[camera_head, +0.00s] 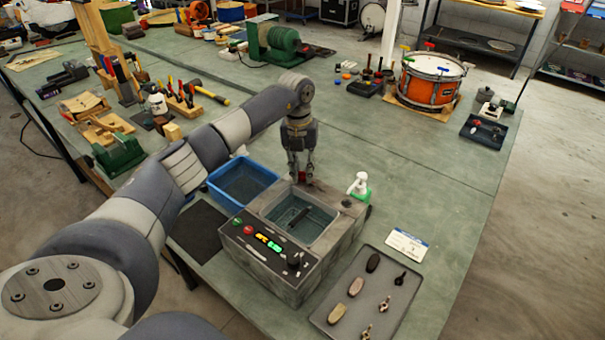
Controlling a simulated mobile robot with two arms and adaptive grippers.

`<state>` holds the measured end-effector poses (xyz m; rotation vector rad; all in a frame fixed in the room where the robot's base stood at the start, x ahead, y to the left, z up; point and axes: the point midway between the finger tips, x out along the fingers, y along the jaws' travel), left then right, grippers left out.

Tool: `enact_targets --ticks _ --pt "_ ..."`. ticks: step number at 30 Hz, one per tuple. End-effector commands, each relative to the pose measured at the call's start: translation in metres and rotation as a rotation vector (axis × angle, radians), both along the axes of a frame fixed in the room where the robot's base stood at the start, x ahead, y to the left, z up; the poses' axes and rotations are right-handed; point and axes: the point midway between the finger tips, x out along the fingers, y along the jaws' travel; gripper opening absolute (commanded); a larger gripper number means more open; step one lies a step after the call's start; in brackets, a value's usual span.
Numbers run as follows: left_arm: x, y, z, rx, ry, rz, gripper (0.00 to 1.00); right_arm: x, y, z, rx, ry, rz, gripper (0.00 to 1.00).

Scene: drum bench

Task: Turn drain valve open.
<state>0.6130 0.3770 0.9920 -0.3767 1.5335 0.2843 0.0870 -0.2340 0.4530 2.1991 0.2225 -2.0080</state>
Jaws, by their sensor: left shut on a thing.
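The grey metal tank unit (255,262) stands on the green bench, with an open basin (318,212) in its top and a lit control panel (268,246) on its front. A dark bar-shaped thing (298,218) shows inside the basin. My left gripper (301,178) points down at the basin's back edge and is shut on a small red piece, which looks like the drain valve's handle (302,176). The fingers hide most of it, so its turn angle cannot be told. My right gripper is not in view.
A blue bin (241,182) stands left of the tank. A white and green bottle (360,187) stands right of it. A grey tray (341,318) with several small parts lies at front right. An orange drum (431,83) stands farther back.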

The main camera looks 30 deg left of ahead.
Motion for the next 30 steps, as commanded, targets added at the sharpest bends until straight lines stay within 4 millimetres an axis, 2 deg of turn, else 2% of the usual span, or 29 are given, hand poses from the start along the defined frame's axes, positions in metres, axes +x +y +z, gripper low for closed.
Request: enact_targets --ticks 15,21,30 --pt "0.002 0.001 0.0 0.0 -0.005 -0.458 0.0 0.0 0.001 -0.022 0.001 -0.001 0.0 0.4" --pt "0.002 0.001 0.001 0.0 -0.004 -0.58 0.0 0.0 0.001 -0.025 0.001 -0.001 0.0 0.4" --pt "0.002 0.001 0.002 0.001 -0.004 -0.674 0.0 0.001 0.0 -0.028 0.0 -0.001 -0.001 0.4"
